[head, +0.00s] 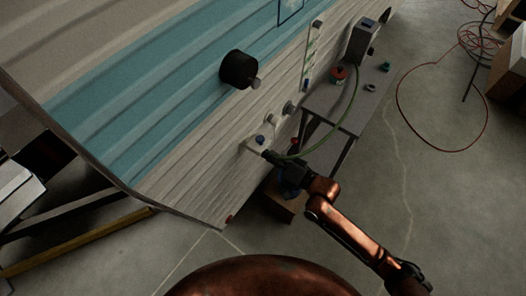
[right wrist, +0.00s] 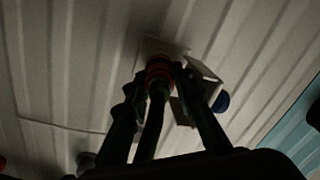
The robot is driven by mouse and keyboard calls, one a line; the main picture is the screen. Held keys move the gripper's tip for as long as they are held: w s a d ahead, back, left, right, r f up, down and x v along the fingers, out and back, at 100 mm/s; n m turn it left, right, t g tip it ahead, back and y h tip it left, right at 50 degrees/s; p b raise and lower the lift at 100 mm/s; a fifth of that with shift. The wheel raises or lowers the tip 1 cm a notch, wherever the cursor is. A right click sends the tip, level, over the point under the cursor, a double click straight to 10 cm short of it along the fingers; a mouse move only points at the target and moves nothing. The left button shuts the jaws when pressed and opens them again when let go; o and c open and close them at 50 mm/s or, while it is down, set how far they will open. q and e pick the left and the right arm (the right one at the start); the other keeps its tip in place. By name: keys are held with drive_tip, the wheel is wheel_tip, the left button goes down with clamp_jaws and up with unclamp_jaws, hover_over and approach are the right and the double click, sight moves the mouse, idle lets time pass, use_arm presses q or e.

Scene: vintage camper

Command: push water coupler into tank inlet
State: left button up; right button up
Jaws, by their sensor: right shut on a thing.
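My right gripper (head: 270,156) is at the camper's lower side wall, in front of the tank inlet (head: 253,146). In the right wrist view its dark fingers (right wrist: 160,92) are shut around the water coupler (right wrist: 159,70), which shows orange-brown rings. A green hose (head: 320,143) runs from the coupler. The coupler's front end points at the inlet's pale plate (right wrist: 160,45), beside an open flap (right wrist: 203,69). The coupler covers the inlet hole, so I cannot tell whether it is inside or only against it. My left gripper is out of view.
A grey table (head: 335,104) stands right of the inlet, bearing a grey box (head: 363,41), a red-topped can (head: 338,75) and small green parts. A round black fixture (head: 238,70) sticks out from the wall above. A red hose (head: 398,98) lies on the floor.

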drive_tip(key=shift+a, duration=0.1)
drive_tip(key=o, duration=1.1)
drive_tip(key=v, duration=1.2)
